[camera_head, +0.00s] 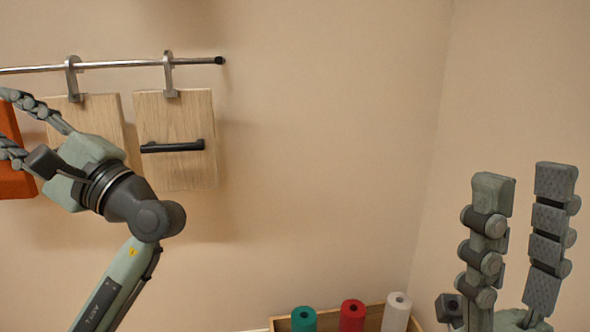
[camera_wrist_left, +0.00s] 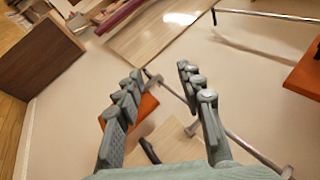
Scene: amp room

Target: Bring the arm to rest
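My left gripper (camera_head: 8,122) is at the left edge of the head view, its fingers pointing left in front of the hanging boards. In the left wrist view its fingers (camera_wrist_left: 160,70) are spread apart with nothing between the tips. My right gripper (camera_head: 525,178) stands upright at the right of the head view. Its two fingers are apart and empty, with bare wall behind them.
A metal rail (camera_head: 130,65) on the wall carries a wooden board with a black handle (camera_head: 172,175), another wooden board (camera_head: 88,112) and an orange one (camera_head: 10,180). A wooden box (camera_head: 375,317) below holds green (camera_head: 304,319), red (camera_head: 352,315) and white (camera_head: 397,312) rolls. The middle wall is clear.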

